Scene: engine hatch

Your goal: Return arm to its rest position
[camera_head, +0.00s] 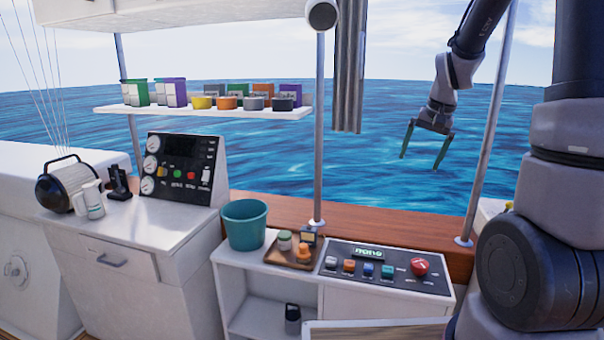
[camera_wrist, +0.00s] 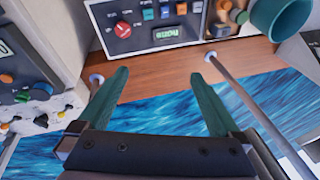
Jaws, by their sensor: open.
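My gripper (camera_head: 427,150) hangs at the upper right of the head view, in front of the sea backdrop and left of a slanted metal pole. Its two green fingers point down and are spread apart, with nothing between them. In the wrist view my gripper (camera_wrist: 165,95) also shows open and empty, above a wooden ledge. The large dark arm links at the right edge of the head view are mine and hide part of the right side.
A control panel (camera_head: 385,270) with a red knob sits below my gripper. A teal bucket (camera_head: 244,225) and small tray (camera_head: 290,256) stand left of it. Metal poles (camera_head: 320,130) rise from the wooden ledge (camera_head: 385,222). A shelf (camera_head: 215,111) of boxes and tins is at upper left.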

